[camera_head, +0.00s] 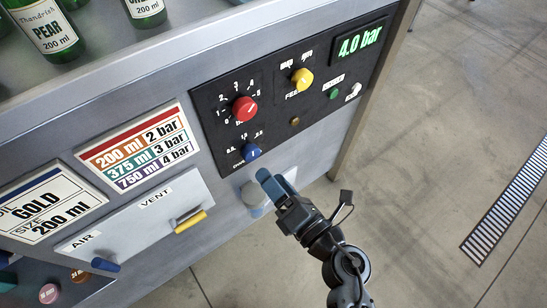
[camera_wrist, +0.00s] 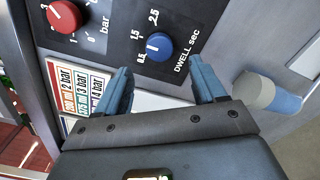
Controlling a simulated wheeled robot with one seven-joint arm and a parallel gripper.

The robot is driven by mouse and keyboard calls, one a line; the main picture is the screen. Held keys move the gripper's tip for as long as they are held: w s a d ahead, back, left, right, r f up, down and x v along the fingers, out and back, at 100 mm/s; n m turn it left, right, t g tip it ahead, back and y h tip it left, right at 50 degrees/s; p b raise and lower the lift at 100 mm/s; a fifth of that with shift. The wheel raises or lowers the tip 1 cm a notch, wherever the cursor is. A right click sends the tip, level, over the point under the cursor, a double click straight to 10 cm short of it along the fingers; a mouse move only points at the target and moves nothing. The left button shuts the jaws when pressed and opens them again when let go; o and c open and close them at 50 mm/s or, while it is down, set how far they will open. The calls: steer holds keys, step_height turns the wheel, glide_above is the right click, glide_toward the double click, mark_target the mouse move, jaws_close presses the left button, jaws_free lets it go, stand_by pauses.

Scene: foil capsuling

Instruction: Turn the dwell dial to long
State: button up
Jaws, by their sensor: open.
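The dwell dial is a blue knob (camera_head: 251,152) low on the black control panel (camera_head: 214,124). In the wrist view the blue knob (camera_wrist: 159,46) sits above a "DWELL sec" label, with 0.5, 1.5 and 2.5 printed around it. My gripper (camera_head: 271,184) is below and right of the dial in the head view. In the wrist view my gripper (camera_wrist: 163,84) has its two blue fingers spread wide, with the dial beyond and between them, not touched.
A red pressure knob (camera_head: 245,108) and a yellow knob (camera_head: 302,79) share the panel, with a green 4.0 bar display (camera_head: 360,44). A grey and blue cylinder (camera_wrist: 268,94) projects close to the right finger. A yellow-handled vent lever (camera_head: 190,221) is lower left. Open floor lies right.

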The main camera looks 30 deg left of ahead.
mark_target(253, 156)
steer(key=b+x, duration=0.1)
steer(key=x, duration=0.6)
steer(key=shift+w+a, duration=0.1)
steer(key=shift+a, duration=0.15)
steer(key=c, duration=1.1)
steer(key=shift+o, duration=0.2)
